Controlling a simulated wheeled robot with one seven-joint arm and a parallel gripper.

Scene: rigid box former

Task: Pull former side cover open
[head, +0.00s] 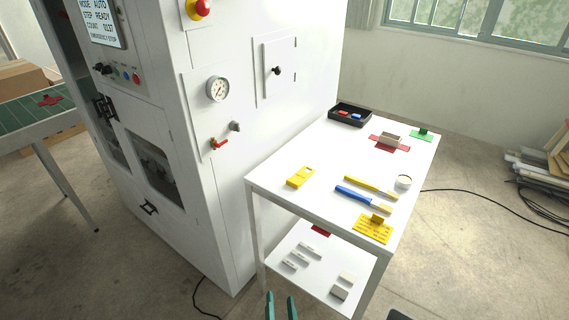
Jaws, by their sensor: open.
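The white box former (205,190) stands left of centre. On its right side face is a small rectangular side cover (285,55) with a black knob (277,71). The cover looks flush with the face or nearly so; I cannot tell whether there is a slight gap. My gripper (281,307) shows only as two teal fingertips at the bottom edge. The fingers are apart, with nothing seen between them. It is well below and apart from the cover, in front of the side table.
A white two-shelf table (330,150) stands against the former's side, below and right of the cover. A gauge (218,89) and red-handled valve (219,144) protrude nearby. Cables lie on the floor.

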